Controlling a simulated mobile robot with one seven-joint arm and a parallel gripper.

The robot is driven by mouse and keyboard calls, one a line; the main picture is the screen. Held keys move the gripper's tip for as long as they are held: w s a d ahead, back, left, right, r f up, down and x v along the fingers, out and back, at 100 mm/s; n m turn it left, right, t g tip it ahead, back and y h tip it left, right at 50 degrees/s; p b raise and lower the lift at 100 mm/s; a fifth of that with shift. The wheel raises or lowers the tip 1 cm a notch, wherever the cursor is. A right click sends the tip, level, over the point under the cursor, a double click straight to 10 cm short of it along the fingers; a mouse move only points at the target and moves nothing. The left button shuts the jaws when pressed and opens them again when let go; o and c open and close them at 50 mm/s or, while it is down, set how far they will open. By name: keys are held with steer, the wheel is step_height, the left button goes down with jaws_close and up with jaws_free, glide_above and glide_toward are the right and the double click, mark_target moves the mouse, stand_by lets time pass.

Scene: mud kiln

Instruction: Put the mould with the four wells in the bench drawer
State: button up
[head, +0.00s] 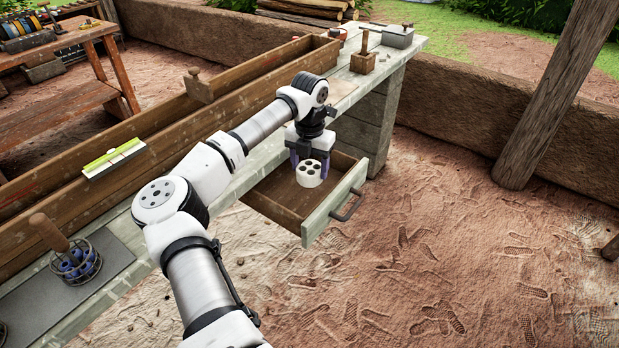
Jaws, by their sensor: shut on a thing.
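The white round mould (309,178) with several dark wells in its top is between the purple-tipped fingers of my gripper (310,164). My gripper points down and is shut on it. The bench drawer (273,209) is pulled open, with a pale green front and a dark handle. The mould shows over the inside of the drawer, towards its back right. I cannot tell whether it touches the drawer floor. The rest of the drawer floor that I see is bare.
The pale bench (346,85) runs diagonally, with a long wooden trough (250,78) along it. A wire basket with blue rings (80,265) stands at the lower left. A wooden block (363,63) and grey box (397,37) stand at the far end. The ground right of the drawer is clear.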

mark_target(310, 180)
steer(key=shift+f, duration=2.5)
steer(key=o, duration=1.1)
step_height(310, 180, up, 12)
steer(key=shift+r+b, duration=0.15)
steer(key=shift+b, duration=0.35)
